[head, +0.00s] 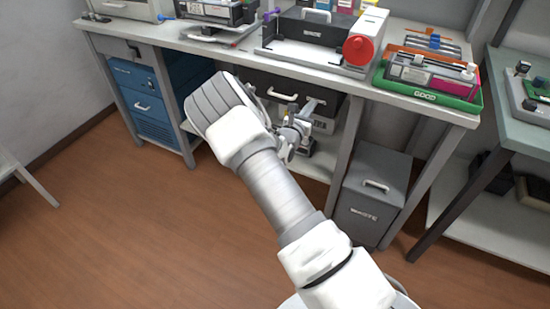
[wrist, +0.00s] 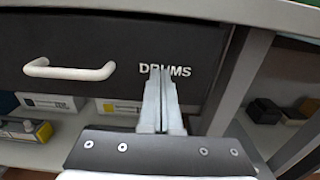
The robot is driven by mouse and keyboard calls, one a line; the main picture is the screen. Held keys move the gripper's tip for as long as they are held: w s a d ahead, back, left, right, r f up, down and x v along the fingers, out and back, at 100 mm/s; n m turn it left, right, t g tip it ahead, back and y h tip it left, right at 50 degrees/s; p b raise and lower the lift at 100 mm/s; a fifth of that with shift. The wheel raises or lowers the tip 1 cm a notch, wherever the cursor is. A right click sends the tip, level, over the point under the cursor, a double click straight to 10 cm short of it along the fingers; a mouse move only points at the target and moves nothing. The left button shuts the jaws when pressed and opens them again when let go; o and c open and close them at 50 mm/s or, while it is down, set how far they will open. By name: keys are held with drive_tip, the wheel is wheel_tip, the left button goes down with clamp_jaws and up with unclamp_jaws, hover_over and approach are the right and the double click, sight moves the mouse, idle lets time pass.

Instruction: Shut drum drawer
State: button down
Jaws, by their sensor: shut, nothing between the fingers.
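The drum drawer has a black front (wrist: 110,40) marked DRUMS with a white bar handle (wrist: 70,69) on its left part. In the head view its handle (head: 283,94) shows under the bench top, and my arm hides part of the front. My gripper (wrist: 162,72) is shut and empty. In the head view my gripper (head: 312,106) is in front of the drawer's right part. How far the drawer stands out is unclear.
The bench (head: 455,112) carries a green GOOD tray (head: 430,98) and a unit with a red-capped cylinder (head: 365,48). Below are a grey WASTE bin (head: 368,212) at right and a blue drawer cabinet (head: 145,107) at left. Boxes (wrist: 48,102) lie under the drawer. The front-left floor is clear.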

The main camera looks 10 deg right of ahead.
drive_tip(key=shift+w+d+r, duration=0.2)
drive_tip(key=shift+w+d, duration=0.2)
drive_tip(key=shift+w, duration=0.25)
drive_tip(key=shift+d+r, duration=0.1)
drive_tip(key=shift+r, duration=0.05)
drive_tip(key=shift+s, duration=0.1)
